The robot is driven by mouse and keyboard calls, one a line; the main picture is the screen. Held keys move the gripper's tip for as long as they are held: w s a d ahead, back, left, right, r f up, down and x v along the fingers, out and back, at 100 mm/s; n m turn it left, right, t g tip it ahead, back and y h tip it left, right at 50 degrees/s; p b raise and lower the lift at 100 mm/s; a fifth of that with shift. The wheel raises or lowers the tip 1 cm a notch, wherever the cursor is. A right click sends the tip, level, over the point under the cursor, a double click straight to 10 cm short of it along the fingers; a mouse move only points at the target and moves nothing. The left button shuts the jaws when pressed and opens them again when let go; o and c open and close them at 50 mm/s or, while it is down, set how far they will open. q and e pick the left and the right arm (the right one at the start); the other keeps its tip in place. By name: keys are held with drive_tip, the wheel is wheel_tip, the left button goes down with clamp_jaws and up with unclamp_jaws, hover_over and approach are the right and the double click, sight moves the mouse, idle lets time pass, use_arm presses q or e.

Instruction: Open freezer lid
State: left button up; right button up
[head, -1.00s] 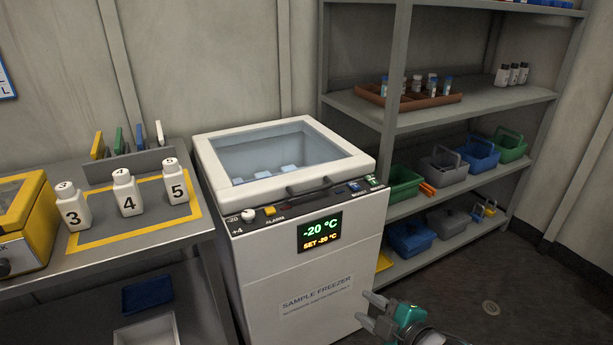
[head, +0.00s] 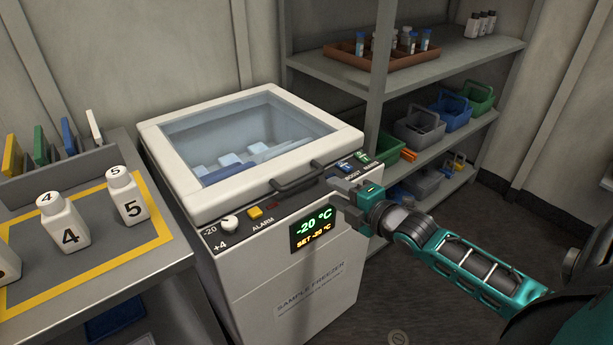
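The sample freezer (head: 285,295) stands in the middle of the head view. Its lid (head: 180,165), a white frame around a glass window, is down. Blue-white items show through the glass. A dark handle (head: 298,178) sits at the lid's front edge, above the control panel and the display (head: 315,227) reading -20 °C. My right gripper (head: 335,187) is just right of the handle, in front of the panel's right part. It appears apart from the handle, and I cannot tell how far its fingers are parted. My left gripper is not in view.
A table (head: 150,260) with numbered white bottles (head: 66,222) stands close on the left. A shelf (head: 440,62) with a brown tray, bins and small bottles stands behind on the right. Open floor lies to the freezer's right.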

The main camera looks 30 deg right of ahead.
sight(310, 178)
drive_tip(key=b+x, duration=0.1)
drive_tip(key=x, duration=1)
drive_tip(key=shift+a+b, duration=0.1)
drive_tip(key=shift+b, duration=0.3)
drive_tip(key=shift+c, duration=0.2)
clamp_jaws()
